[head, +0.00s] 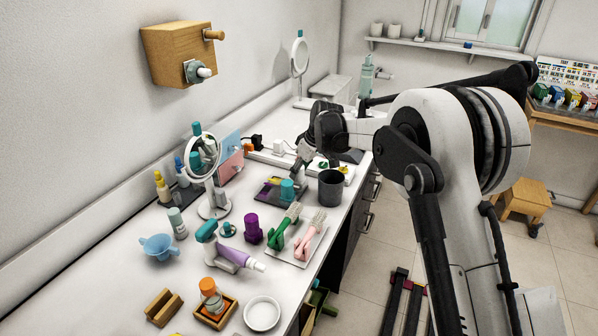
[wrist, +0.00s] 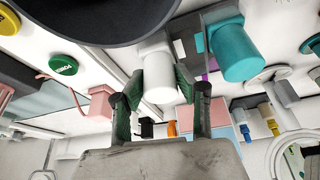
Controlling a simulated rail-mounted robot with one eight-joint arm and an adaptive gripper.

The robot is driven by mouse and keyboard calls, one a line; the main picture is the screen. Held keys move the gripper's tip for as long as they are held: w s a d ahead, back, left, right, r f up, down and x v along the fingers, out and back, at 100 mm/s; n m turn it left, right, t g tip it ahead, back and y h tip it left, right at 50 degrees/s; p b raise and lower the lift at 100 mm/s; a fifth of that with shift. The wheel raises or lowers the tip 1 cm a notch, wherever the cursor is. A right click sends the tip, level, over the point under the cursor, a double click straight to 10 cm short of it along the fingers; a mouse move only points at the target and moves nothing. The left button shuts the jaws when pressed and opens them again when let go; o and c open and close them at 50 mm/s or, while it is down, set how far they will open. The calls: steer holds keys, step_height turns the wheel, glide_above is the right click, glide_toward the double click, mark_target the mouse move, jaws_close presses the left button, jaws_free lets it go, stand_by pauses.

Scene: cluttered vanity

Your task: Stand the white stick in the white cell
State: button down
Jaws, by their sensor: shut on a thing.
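My gripper (wrist: 160,84) is shut on the white stick (wrist: 158,72), a plain white cylinder between the two green-padded fingers in the wrist view. In the head view my gripper (head: 299,166) hangs over the back of the dark organiser tray (head: 262,196), and I cannot make out the stick there. The tray has coloured patches, yellow and purple among them, and a teal cylinder (head: 288,189) stands in it. The teal cylinder (wrist: 236,50) is right of the stick in the wrist view. Small pale patches show beside the stick, but I cannot tell which is the white cell.
A dark grey cup (head: 331,187) stands close right of the tray; its rim (wrist: 100,36) looms near in the wrist view. The counter's front edge is to the right.

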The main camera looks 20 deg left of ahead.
steer(key=shift+f+b, duration=0.3)
steer(key=c, duration=1.2)
jaws_free()
steer(key=shift+r, duration=0.1)
steer(key=v, duration=1.2)
